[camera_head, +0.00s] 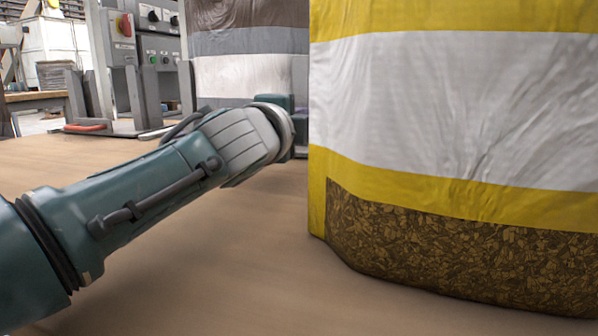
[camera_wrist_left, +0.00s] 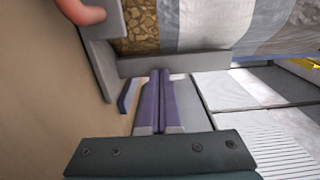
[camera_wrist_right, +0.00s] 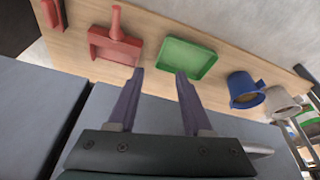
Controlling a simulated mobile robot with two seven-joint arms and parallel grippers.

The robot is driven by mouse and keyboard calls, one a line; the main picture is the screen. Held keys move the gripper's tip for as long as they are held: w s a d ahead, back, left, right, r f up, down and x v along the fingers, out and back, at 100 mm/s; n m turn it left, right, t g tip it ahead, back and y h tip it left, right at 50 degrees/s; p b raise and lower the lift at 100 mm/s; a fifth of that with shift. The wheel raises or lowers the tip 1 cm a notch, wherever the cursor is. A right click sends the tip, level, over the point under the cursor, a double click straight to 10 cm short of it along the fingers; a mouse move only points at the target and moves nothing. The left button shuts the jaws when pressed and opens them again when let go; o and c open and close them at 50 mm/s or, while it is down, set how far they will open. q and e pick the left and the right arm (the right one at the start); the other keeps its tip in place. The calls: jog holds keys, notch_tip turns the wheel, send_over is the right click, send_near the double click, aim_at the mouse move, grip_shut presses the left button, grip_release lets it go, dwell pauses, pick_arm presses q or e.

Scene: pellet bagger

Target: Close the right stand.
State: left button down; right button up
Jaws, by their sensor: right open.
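In the head view a striped bag (camera_head: 250,75) stands at the back between grey metal uprights (camera_head: 187,88). In the left wrist view a grey stand frame (camera_wrist_left: 174,63) runs along a bag with wood-coloured pellets (camera_wrist_left: 142,28), and a red handle (camera_wrist_left: 82,11) is at the top left. I cannot tell whether this is the right stand. My left gripper (camera_wrist_left: 161,74) is shut, its fingertips close to the grey bar; contact is unclear. In the head view the left arm's fingers are largely hidden. My right gripper (camera_wrist_right: 159,73) is open and empty, away from the stands.
A large yellow-and-white pellet bag (camera_head: 450,110) blocks the right half of the head view. Control boxes (camera_head: 157,50) and another red handle (camera_head: 86,127) are at the back left. A board with a red dustpan (camera_wrist_right: 115,45), green tray (camera_wrist_right: 187,57) and blue mug (camera_wrist_right: 243,90) faces my right gripper.

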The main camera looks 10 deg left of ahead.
pick_arm(q)
jog(key=w+b, duration=0.3)
jog(key=shift+w+d+f, duration=0.15)
jog(key=shift+w, duration=0.2)
jog(key=shift+f, duration=0.1)
jog(key=shift+f, duration=0.1)
